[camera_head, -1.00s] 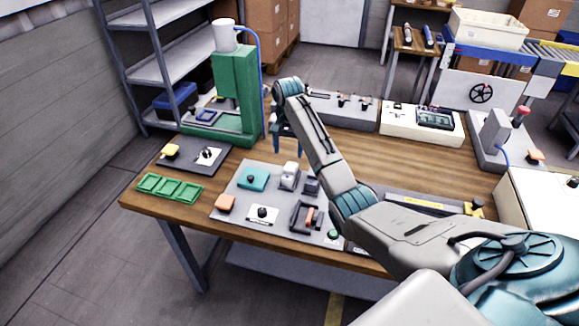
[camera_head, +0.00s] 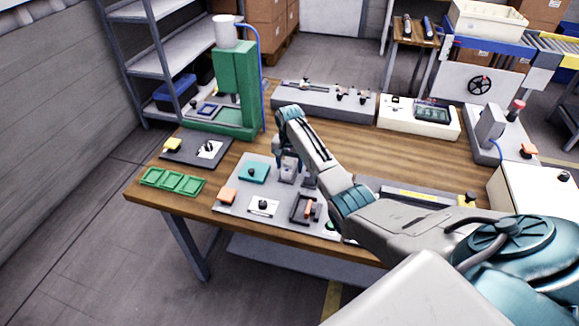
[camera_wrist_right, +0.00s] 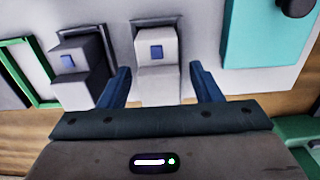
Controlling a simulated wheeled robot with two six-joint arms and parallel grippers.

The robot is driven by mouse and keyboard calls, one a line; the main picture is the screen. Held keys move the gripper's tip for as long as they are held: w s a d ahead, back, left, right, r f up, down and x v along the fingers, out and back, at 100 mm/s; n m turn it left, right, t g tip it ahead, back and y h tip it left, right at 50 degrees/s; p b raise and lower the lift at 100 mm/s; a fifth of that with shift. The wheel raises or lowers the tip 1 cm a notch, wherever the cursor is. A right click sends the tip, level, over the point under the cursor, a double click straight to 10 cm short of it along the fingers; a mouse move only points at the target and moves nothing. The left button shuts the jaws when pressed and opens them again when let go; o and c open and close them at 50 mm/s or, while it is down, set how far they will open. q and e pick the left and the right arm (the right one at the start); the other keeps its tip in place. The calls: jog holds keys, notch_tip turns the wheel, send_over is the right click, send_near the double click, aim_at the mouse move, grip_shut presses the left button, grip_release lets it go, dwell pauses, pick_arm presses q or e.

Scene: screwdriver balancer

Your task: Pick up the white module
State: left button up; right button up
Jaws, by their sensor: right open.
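The white module (camera_wrist_right: 156,76), a pale block with a small blue square on its top, stands in a dark-framed slot on the grey board (camera_head: 232,190). In the head view it (camera_head: 288,174) is partly hidden by my right gripper (camera_head: 287,158). In the right wrist view my right gripper (camera_wrist_right: 160,70) is open, with one blue finger on each side of the module. Gaps show between the fingers and the block, so it is not clamped. My left gripper is not in view.
A teal block (camera_head: 253,172), an orange block (camera_head: 227,195) and green trays (camera_head: 172,182) are nearby. A green press (camera_head: 233,85) stands behind.

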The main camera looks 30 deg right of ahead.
jog(key=c, duration=1.1)
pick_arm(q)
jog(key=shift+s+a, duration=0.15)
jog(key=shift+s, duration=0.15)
pick_arm(e)
jog(key=shift+c, duration=0.2)
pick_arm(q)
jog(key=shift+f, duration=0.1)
pick_arm(e)
jog(key=shift+r, duration=0.1)
